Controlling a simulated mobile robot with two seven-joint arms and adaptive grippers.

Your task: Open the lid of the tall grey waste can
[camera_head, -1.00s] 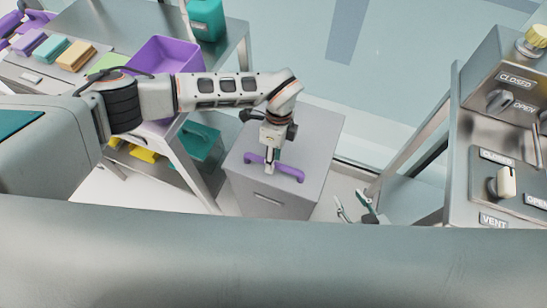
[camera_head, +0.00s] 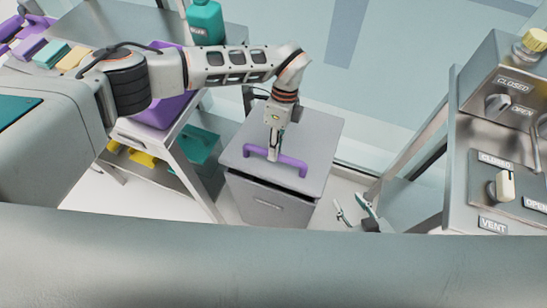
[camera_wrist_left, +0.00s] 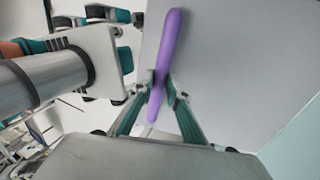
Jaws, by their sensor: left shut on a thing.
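The tall grey waste can (camera_head: 262,205) stands on the floor in the middle of the head view. Its flat grey lid (camera_head: 318,140) has a purple bar handle (camera_head: 292,166) on top. The lid's front edge is raised, with a dark gap between it and the can body. My left gripper (camera_head: 273,155) is shut on the handle from above, near its middle. In the left wrist view the two fingers (camera_wrist_left: 159,85) close on either side of the purple handle (camera_wrist_left: 168,45). My right gripper (camera_head: 352,212) shows only in part low in the head view, with its fingertips apart and nothing between them.
A metal cart (camera_head: 197,170) with a purple bin (camera_head: 160,112) and a teal bottle (camera_head: 206,22) stands left of the can. A metal panel (camera_head: 490,140) with knobs and labels stands at the right. A glass wall (camera_head: 400,90) lies behind the can.

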